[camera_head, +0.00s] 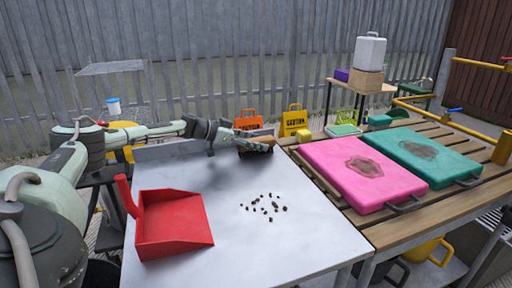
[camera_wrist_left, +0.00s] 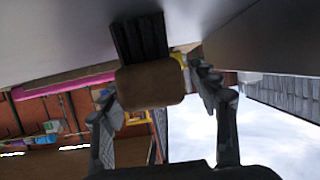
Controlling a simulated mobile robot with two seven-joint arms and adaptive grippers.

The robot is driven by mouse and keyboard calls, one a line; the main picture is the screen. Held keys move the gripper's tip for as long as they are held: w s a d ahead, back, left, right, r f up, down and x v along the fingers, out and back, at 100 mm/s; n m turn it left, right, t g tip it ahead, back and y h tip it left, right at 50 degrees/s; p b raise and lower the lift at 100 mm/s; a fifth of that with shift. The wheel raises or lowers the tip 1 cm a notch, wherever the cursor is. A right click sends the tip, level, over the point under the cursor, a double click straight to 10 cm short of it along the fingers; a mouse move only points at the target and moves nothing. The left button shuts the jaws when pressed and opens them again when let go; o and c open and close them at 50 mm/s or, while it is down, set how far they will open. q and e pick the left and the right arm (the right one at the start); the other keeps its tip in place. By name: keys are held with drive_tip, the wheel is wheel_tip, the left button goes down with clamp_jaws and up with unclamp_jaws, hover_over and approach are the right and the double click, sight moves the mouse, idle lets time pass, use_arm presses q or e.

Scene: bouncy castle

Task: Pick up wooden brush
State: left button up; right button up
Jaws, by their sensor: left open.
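The wooden brush (camera_head: 256,147) is at the far right edge of the grey metal table (camera_head: 200,175), partly hidden by my left gripper (camera_head: 243,141) in the head view. In the left wrist view, the brush's brown wooden body (camera_wrist_left: 150,85) and dark bristles show between the two fingers of my left gripper (camera_wrist_left: 158,88). The fingers are apart, one on each side of the brush; I cannot tell whether either touches it. My right gripper is in neither view.
A red dustpan (camera_head: 172,225) and scattered dark bits (camera_head: 264,206) lie on the metal table. A pink case (camera_head: 362,172) and a teal case (camera_head: 422,155) lie on the slatted wooden table at right. Orange and yellow signs (camera_head: 293,121) stand behind.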

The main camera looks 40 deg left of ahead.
use_arm(q)
drive_tip(key=c, duration=1.3)
